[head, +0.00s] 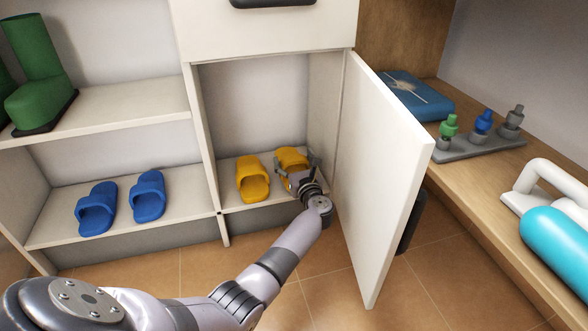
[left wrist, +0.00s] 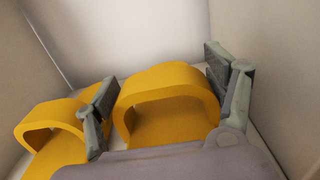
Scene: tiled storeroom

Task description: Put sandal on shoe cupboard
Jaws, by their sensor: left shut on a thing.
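Two yellow sandals stand side by side on the floor of the open compartment of the white shoe cupboard (head: 255,100). The left yellow sandal (head: 252,180) is free; it also shows in the left wrist view (left wrist: 50,130). My left gripper (head: 298,174) is inside the compartment, shut on the right yellow sandal (head: 291,158). In the left wrist view its fingers (left wrist: 158,88) lie on either side of this sandal's strap (left wrist: 168,78). The gripper partly hides the sandal's front. My right gripper is not in view.
The open cupboard door (head: 380,170) stands just right of my left arm. Blue sandals (head: 97,208) stand on the lower left shelf, with green boots (head: 38,75) above. A wooden bench (head: 490,205) at right holds a blue box (head: 415,95) and other items.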

